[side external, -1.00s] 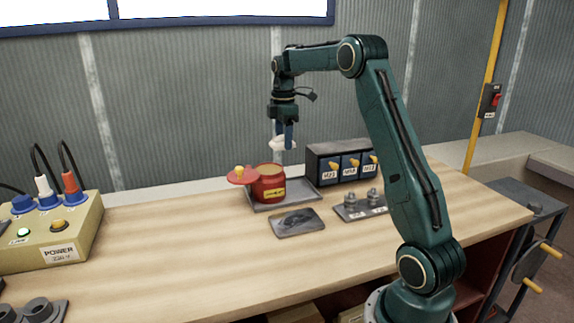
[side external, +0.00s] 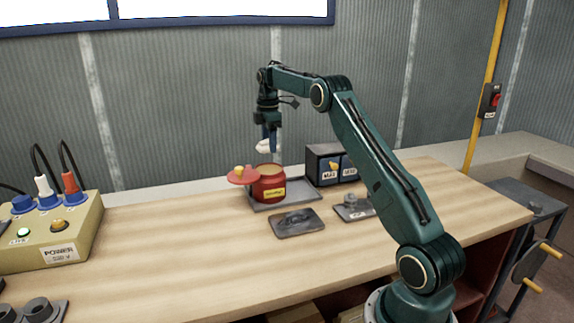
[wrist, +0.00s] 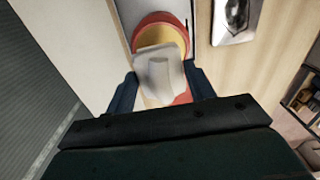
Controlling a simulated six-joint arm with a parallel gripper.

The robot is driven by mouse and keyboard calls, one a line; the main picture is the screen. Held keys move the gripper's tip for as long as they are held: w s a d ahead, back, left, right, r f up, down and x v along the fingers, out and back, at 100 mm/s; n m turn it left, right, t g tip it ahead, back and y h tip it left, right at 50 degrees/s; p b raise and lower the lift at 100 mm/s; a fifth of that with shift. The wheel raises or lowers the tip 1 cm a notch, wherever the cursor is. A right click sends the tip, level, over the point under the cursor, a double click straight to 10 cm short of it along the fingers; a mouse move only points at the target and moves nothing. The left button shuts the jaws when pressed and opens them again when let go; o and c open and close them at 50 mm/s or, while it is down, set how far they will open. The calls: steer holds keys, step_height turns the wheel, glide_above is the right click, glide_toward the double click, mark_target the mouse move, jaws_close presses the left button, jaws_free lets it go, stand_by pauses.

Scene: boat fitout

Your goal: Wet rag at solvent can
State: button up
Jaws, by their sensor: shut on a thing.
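In the wrist view the rag (wrist: 160,72) lies between the two fingers (wrist: 160,92), in front of the can's red rim and yellowish inside (wrist: 165,32).
A grey dish with a dark thing in it (side external: 298,223) lies in front of the tray. A power box (side external: 50,235) stands at left. The front middle of the bench is clear.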

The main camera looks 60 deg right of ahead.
mark_target(270, 169)
steer(key=shift+f, duration=0.15)
steer(key=shift+f, duration=2.8)
steer(key=shift+f, duration=0.55)
steer(key=shift+r, duration=0.15)
steer(key=shift+r, duration=3.4)
steer(key=shift+a, duration=0.1)
steer(key=w+a+m, duration=0.2)
steer(key=a+m, duration=0.1)
steer(key=a, duration=0.9)
steer(key=w+a+m, duration=0.1)
steer(key=a+m, duration=0.2)
steer(key=a, duration=0.9)
steer(key=w+a+f+m, duration=0.1)
steer(key=w+a+m, duration=0.1)
steer(key=a, duration=0.9)
steer(key=shift+w+a+m, duration=0.3)
steer(key=shift+a+m, duration=0.1)
steer(key=shift+m, duration=0.4)
